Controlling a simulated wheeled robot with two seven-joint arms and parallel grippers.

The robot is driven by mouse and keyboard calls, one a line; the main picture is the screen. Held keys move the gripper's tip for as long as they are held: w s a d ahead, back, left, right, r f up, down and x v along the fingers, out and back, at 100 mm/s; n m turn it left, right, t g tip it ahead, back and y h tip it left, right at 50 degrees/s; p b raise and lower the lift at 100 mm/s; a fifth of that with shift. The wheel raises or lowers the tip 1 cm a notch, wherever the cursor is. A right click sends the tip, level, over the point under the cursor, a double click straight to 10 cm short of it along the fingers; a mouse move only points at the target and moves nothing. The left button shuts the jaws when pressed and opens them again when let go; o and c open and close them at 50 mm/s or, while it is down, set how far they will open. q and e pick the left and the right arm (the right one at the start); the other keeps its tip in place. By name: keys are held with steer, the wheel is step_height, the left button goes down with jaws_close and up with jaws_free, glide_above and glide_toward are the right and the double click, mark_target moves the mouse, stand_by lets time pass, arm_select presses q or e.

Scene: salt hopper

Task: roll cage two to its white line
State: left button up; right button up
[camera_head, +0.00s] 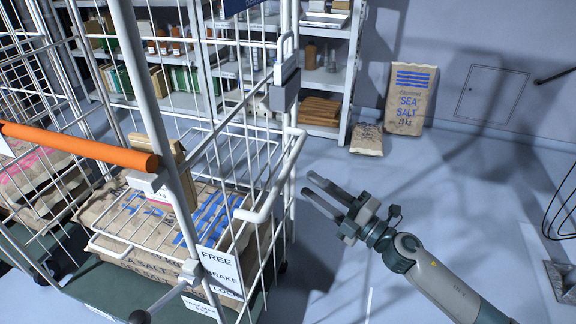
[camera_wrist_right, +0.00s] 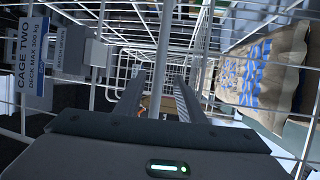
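Cage two (camera_head: 292,120) is a white wire roll cage at the left of the head view, with sea salt sacks (camera_head: 215,215) on its dark green deck. My left gripper is out of view.
A FREE/BRAKE/LOCK plate (camera_head: 219,272) hangs low on the cage. An orange bar (camera_head: 80,147) crosses its near side. Shelves (camera_head: 345,80) and salt sacks (camera_head: 410,98) stand at the back wall. Open floor lies right of the cage; a dark cable (camera_head: 562,215) hangs far right.

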mark_target(288, 169)
steer(key=p+x, duration=0.1)
steer(key=x, duration=0.7)
steer(key=shift+w+a, duration=0.25)
steer(key=shift+a, duration=0.1)
jaws_close()
